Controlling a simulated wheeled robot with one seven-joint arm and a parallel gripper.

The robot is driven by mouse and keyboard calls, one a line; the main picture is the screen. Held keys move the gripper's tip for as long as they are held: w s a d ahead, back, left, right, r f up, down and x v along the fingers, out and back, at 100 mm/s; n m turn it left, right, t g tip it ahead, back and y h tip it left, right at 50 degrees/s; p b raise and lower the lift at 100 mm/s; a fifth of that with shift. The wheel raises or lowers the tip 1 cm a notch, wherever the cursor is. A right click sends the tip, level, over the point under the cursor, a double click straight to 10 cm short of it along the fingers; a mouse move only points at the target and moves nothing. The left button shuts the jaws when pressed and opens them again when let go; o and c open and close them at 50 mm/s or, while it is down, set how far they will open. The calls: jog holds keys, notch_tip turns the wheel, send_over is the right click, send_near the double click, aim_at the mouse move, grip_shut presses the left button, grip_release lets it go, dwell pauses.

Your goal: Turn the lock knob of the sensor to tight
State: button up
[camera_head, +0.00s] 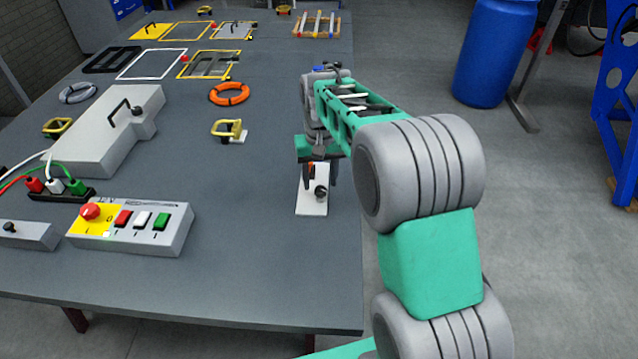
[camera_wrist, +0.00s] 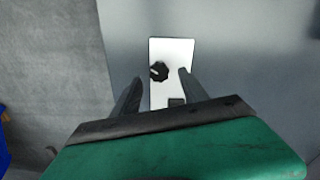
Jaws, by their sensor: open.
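The sensor is a white plate (camera_head: 310,203) lying on the table near its right edge, and it shows in the wrist view (camera_wrist: 180,50). Its black lock knob (camera_head: 321,191) stands on the plate. In the wrist view the knob (camera_wrist: 158,71) has a pale mark on its top. A small dark square part (camera_wrist: 177,101) of the sensor is partly hidden by my gripper. My gripper (camera_head: 320,174) points down over the plate. In the wrist view my gripper (camera_wrist: 160,76) is open, with its fingers apart and the knob showing between their tips. I cannot tell the height gap.
A control box (camera_head: 135,228) with several buttons and a large grey box (camera_head: 110,135) stand to the left. A yellow clamp (camera_head: 229,131) and an orange ring (camera_head: 230,93) lie farther back. The table around the plate is clear; its right edge is close.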

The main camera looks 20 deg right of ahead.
aim_at(320, 188)
notch_tip(320, 188, up, 6)
jog(key=shift+f, duration=0.15)
dwell(0.3)
